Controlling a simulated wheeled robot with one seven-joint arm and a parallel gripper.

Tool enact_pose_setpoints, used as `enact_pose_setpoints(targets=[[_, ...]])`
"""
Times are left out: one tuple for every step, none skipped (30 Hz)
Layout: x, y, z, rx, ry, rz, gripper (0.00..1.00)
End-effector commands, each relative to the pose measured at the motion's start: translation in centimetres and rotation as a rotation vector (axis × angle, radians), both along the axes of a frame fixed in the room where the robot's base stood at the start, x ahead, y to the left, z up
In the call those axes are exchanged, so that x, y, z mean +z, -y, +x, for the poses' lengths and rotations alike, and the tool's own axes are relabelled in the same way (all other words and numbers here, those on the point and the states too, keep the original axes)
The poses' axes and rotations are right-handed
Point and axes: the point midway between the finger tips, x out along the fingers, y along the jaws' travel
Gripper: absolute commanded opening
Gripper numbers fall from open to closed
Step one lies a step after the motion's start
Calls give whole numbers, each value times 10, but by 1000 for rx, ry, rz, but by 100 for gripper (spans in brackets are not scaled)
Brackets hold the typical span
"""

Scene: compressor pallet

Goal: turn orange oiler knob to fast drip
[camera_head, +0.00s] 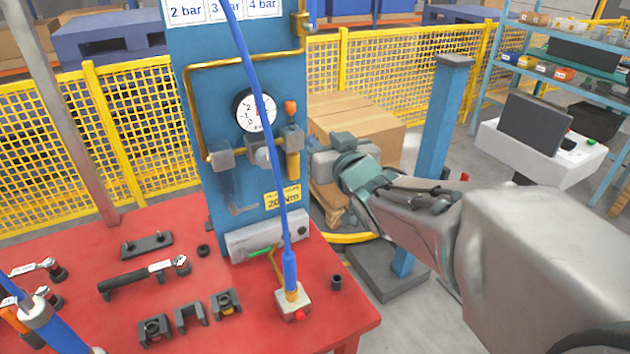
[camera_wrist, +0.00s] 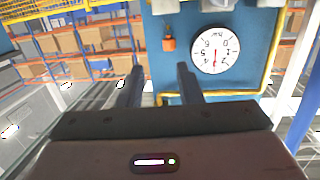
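The orange oiler knob (camera_head: 290,107) sits on top of a brass oiler body (camera_head: 292,160) on the blue panel, right of the round gauge (camera_head: 255,110) in the head view. In the wrist view, which looks upside down, the knob (camera_wrist: 169,44) shows ahead of the fingertips, left of the gauge (camera_wrist: 215,50). My gripper (camera_wrist: 158,70) has its two fingers apart with nothing between them. In the head view my gripper (camera_head: 318,157) is at the panel's right side, lower than the knob and apart from it. The knob's markings are too small to read.
A blue hose (camera_head: 262,120) hangs in front of the panel down to a fitting on the red table (camera_head: 200,290). Brass pipe (camera_head: 188,100) runs along the panel. Tools and clamps lie on the table. A blue post (camera_head: 440,120) and cardboard boxes (camera_head: 355,120) stand behind my arm.

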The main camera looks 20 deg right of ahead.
Motion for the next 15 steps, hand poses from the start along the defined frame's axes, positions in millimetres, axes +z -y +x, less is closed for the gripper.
enact_pose_setpoints(targets=[[0,4,-2,-19,-25,-5,32],[-1,5,-3,-31,-42,-9,32],[-3,8,-5,-47,-66,-14,32],[-5,9,-6,-56,-83,-17,32],[-6,10,-8,-66,-100,-21,32],[-8,12,-10,-78,-123,-25,32],[-10,13,-11,-87,-142,-28,32],[-11,14,-13,-95,-160,-32,32],[-14,15,-16,-106,-185,-35,32],[-15,16,-18,-114,-203,-37,32],[-17,16,-20,-120,-222,-40,32],[-19,17,-23,-130,-247,-44,32],[-20,18,-25,-138,-265,-45,32],[-22,19,-27,-144,-284,-48,32],[-24,19,-31,-151,-310,-52,32]])
